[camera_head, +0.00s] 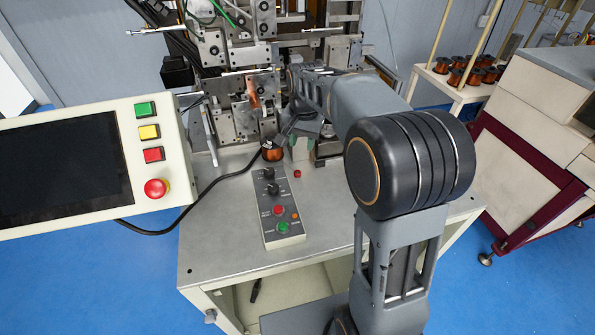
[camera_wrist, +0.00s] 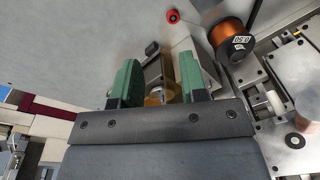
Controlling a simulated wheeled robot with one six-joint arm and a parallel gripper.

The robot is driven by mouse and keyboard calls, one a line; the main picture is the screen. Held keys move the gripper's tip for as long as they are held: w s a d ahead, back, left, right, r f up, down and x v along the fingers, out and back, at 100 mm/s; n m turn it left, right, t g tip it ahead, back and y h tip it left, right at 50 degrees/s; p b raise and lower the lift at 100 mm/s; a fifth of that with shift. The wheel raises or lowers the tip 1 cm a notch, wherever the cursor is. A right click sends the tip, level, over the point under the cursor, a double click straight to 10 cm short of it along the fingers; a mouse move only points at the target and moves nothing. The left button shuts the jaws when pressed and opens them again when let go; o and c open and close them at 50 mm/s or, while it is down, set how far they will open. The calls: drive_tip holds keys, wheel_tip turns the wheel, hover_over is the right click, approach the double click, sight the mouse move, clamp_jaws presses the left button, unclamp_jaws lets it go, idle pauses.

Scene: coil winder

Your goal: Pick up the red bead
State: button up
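The red bead (camera_head: 297,173) is a small red piece on the grey machine table, behind the button panel. In the wrist view the bead (camera_wrist: 173,16) lies beyond the fingertips, near the top edge and a little right of the gap between them. My gripper (camera_wrist: 157,62) has two green fingers set wide apart, not touching the bead. In the head view my gripper (camera_head: 300,142) is behind the bead, close to the winder, and is partly hidden by my arm. Metal and brownish parts show between the fingers; I cannot tell how far they are from them.
A copper wire spool (camera_wrist: 230,40) stands right of the bead in the wrist view; in the head view the spool (camera_head: 272,153) is left of my gripper. A button panel (camera_head: 280,205) lies in front of the bead. The coil winder (camera_head: 235,50) rises behind. Bare tabletop (camera_head: 222,225) is at left.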

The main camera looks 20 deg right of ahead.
drive_tip(key=m+g, duration=0.1)
drive_tip(key=m, duration=0.1)
hover_over(297, 172)
wheel_tip(297, 172, down, 3)
wheel_tip(297, 172, down, 8)
drive_tip(key=shift+w+d+f+p, duration=0.1)
drive_tip(key=shift+f+p, duration=0.05)
drive_tip(key=shift+p, duration=0.7)
drive_tip(key=shift+f+p, duration=1)
drive_tip(key=shift+f, duration=1.7)
drive_tip(key=shift+c, duration=0.3)
drive_tip(key=c, duration=0.6)
